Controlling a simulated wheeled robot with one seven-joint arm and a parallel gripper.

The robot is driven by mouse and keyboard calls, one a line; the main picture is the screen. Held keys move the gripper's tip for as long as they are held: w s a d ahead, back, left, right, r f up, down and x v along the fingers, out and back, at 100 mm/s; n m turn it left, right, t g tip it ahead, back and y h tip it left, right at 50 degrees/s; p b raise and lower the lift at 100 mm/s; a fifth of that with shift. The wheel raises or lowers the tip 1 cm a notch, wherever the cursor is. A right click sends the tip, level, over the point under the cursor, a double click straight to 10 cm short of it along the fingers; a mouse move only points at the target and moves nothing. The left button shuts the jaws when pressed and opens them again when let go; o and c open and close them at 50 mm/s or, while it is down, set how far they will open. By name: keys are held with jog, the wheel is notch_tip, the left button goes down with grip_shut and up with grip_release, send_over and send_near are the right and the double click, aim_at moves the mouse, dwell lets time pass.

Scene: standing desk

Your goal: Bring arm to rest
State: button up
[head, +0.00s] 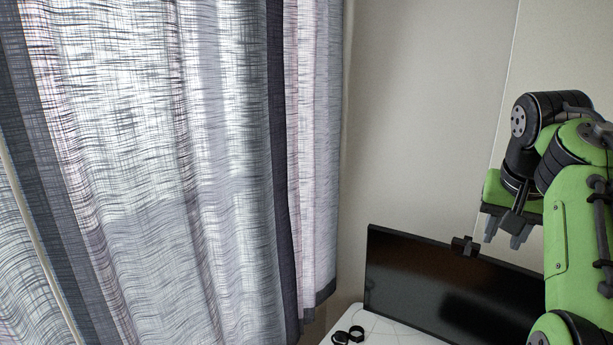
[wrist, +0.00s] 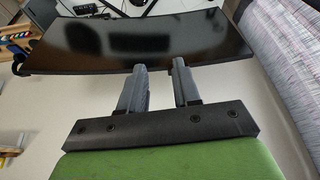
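My green and black arm (head: 570,215) is raised and folded at the right of the head view. My gripper (head: 505,235) hangs from it in front of the upper part of the dark monitor. In the wrist view, the two grey fingers of my gripper (wrist: 160,88) stand apart with a clear gap between them. Nothing is held in that gap, and the monitor screen shows beyond the fingertips.
The black monitor (head: 440,290) stands on a white desk (head: 385,333). Two small black objects (head: 348,335) lie at its left. A long sheer curtain (head: 170,170) fills the left. A plain wall (head: 425,120) is behind. Wooden items (wrist: 18,45) show at the wrist view's left.

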jog(key=s+a+f+n+b, duration=0.2)
jog(key=s+a+f, duration=0.2)
jog(key=s+a, duration=0.3)
jog(key=s+a+f+n+t+y+b, duration=0.1)
jog(key=s+a+f, duration=0.3)
jog(key=s+f, duration=0.4)
jog(key=s+a+f+n+y+b, duration=0.1)
jog(key=s+a+f+n+b, duration=0.2)
jog(key=s+f, duration=0.5)
notch_tip(320, 180, down, 7)
jog(key=shift+s+a+r+t+b, duration=0.2)
jog(key=shift+s+a+t+b, duration=0.2)
jog(key=shift+a+b, duration=0.55)
